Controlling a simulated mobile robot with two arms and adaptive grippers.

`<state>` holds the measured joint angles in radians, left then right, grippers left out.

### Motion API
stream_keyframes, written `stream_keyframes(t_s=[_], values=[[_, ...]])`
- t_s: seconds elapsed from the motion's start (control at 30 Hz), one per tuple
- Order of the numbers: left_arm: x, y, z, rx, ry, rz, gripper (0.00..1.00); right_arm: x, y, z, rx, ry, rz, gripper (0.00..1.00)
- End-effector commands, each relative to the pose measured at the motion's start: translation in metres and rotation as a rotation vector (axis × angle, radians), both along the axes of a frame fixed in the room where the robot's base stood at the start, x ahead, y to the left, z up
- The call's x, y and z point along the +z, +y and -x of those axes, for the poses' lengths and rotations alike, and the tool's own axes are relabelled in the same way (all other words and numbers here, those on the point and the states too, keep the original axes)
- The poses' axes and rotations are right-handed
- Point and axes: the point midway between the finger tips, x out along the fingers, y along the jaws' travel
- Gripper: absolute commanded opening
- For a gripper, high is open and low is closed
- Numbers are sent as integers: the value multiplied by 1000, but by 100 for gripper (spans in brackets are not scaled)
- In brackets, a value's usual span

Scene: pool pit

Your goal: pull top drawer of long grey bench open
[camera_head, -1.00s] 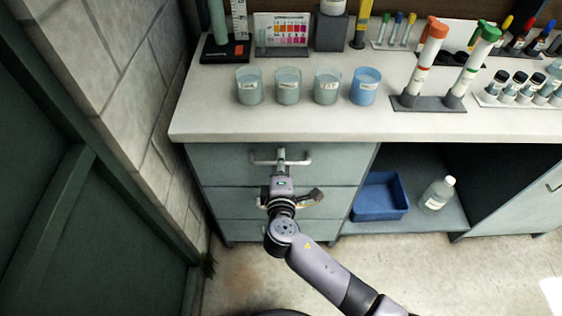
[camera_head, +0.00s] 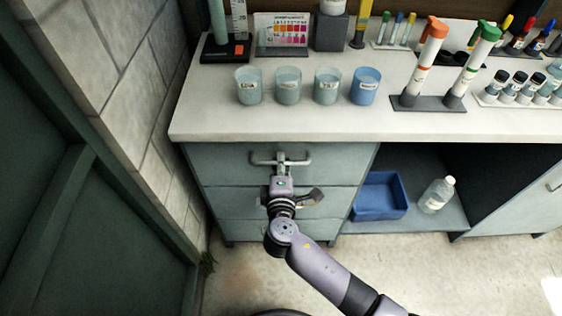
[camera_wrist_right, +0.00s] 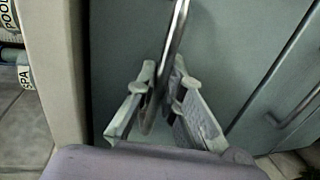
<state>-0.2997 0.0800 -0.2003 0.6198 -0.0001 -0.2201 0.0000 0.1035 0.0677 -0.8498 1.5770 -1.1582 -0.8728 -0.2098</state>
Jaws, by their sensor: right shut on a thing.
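The long grey bench (camera_head: 300,122) has a pale worktop and a stack of grey-green drawers on its left side. The top drawer (camera_head: 340,165) looks closed, its front level with the drawers below. Its metal bar handle (camera_head: 262,161) runs across the front. My right gripper (camera_head: 281,163) is at the middle of this handle, shut on it. In the right wrist view the handle bar (camera_wrist_right: 174,45) passes between the two fingers of the gripper (camera_wrist_right: 163,90). My left gripper is in no view.
Several labelled cups, one of them a blue cup (camera_head: 365,86), stand on the worktop above the drawers. A blue bin (camera_head: 379,196) and a clear bottle (camera_head: 437,194) sit on the open shelf at right. A block wall (camera_head: 130,90) stands close at left.

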Motion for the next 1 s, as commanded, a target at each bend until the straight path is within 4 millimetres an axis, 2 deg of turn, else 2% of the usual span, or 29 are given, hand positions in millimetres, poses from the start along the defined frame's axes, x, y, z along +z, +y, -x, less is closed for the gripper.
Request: stream_keyframes(t_s=[0.37,0.53,0.67,1.0], values=[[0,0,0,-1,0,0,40,-1,0,4,0,3,1,0],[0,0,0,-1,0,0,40,-2,0,20,0,5,-1,0],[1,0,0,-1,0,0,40,-3,0,45,1,6,-1,0],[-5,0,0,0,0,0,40,-4,0,137,0,9,-1,0]])
